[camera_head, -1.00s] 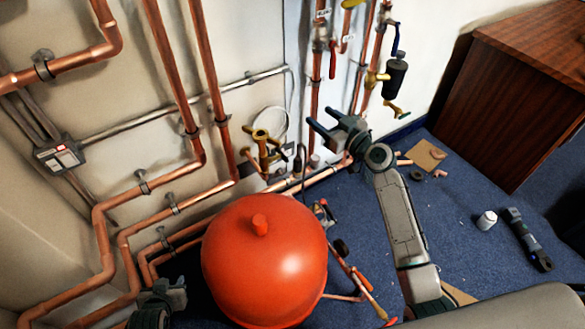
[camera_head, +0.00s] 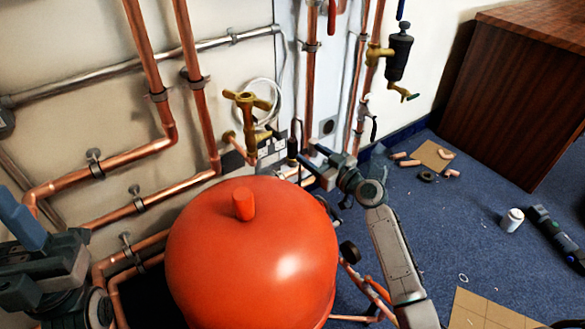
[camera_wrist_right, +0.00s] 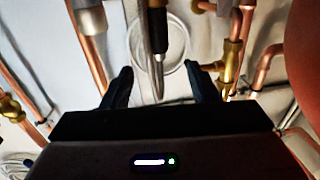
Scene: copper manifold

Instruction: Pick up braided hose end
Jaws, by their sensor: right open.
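A slim grey hose-like piece with a tapered dark tip (camera_wrist_right: 157,48) shows in the right wrist view, between the two finger lines. I take it for the braided hose end. In the head view a thin dark upright piece (camera_head: 292,149) stands just beyond my right fingers and seems to be the same thing. My right gripper (camera_head: 312,157) is open and points at the wall; its dark fingers (camera_wrist_right: 160,78) stand apart on either side of the tip, with no contact visible. My left gripper (camera_head: 22,232) is at the left edge, partly cut off, away from the hose.
A large red vessel (camera_head: 250,255) stands left of my right arm. A brass valve (camera_head: 246,112), a white coiled loop (camera_head: 277,98) and copper pipes (camera_head: 194,105) crowd the wall. A wooden cabinet (camera_head: 515,95) stands right. Scraps lie on the blue carpet (camera_head: 450,225), with bare patches between.

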